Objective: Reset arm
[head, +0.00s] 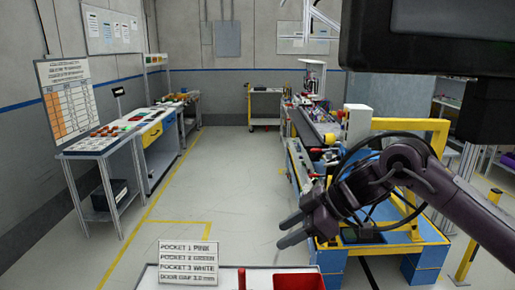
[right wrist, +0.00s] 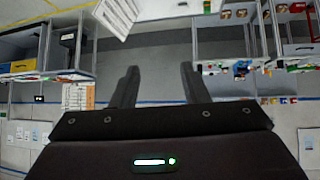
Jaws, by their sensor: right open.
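My right arm comes in from the right edge of the head view, with a black cable looped around its wrist. My right gripper (head: 282,231) points left and hangs in the air in front of the blue and yellow stand. Its two dark fingers are apart, with nothing between them. In the right wrist view the open fingers (right wrist: 160,75) also stand apart, with only grey floor showing between them. My left gripper is in neither view.
A text sign (head: 188,262) and a red bin (head: 298,282) are at the bottom. A yellow-framed blue stand (head: 340,262) is behind my right gripper. Tables (head: 100,143) line the left wall. The middle floor (head: 225,185) is clear. A dark box-like shape (head: 425,40) blocks the upper right.

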